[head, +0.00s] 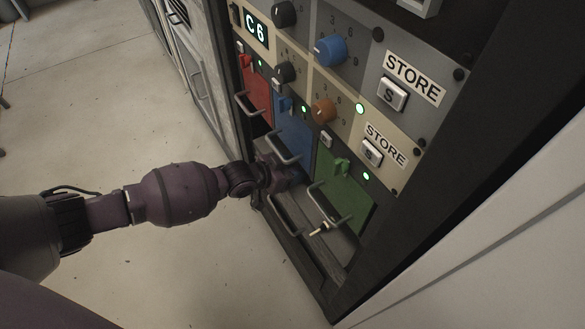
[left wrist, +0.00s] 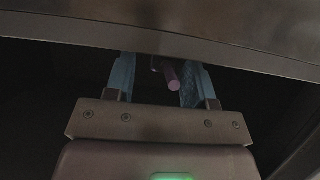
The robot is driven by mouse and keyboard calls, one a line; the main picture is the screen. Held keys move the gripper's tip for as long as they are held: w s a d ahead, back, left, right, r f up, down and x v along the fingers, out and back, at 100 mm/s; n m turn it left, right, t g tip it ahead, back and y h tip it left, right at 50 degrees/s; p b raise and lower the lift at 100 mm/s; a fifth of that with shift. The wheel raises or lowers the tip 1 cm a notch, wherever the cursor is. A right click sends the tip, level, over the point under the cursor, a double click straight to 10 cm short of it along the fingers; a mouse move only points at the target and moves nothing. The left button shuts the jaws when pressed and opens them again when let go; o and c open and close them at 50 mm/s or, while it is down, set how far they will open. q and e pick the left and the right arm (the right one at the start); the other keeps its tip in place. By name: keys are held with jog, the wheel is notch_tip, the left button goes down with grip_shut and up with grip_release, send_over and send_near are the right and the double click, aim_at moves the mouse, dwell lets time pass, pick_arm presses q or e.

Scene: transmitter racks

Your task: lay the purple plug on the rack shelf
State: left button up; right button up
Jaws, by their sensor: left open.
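The purple plug (left wrist: 173,76) shows in the left wrist view as a short rod, end toward the camera, between my left gripper's two blue fingers (left wrist: 160,82). The fingers are open, with gaps beside the plug. I cannot tell what holds the plug at its far end. In the head view my left gripper (head: 284,176) reaches into the rack below the blue panel; its fingertips and the plug are hidden there. The rack shelf (head: 336,256) shows as a grey-brown surface low in the rack, right of and below the gripper. My right gripper is not in view.
A small pale piece (head: 319,230) is by the shelf. In the wrist view a dark edge (left wrist: 160,38) crosses above the fingers. Floor is clear at left.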

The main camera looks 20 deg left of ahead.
pick_arm(q)
jog(key=shift+s+a+r, duration=0.25)
jog(key=shift+r, duration=0.05)
jog(key=p+v, duration=0.3)
jog(key=v, duration=0.7)
jog(key=shift+f, duration=0.2)
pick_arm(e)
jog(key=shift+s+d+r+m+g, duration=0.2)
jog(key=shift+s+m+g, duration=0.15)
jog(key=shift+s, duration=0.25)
pick_arm(q)
jog(key=shift+s, duration=0.15)
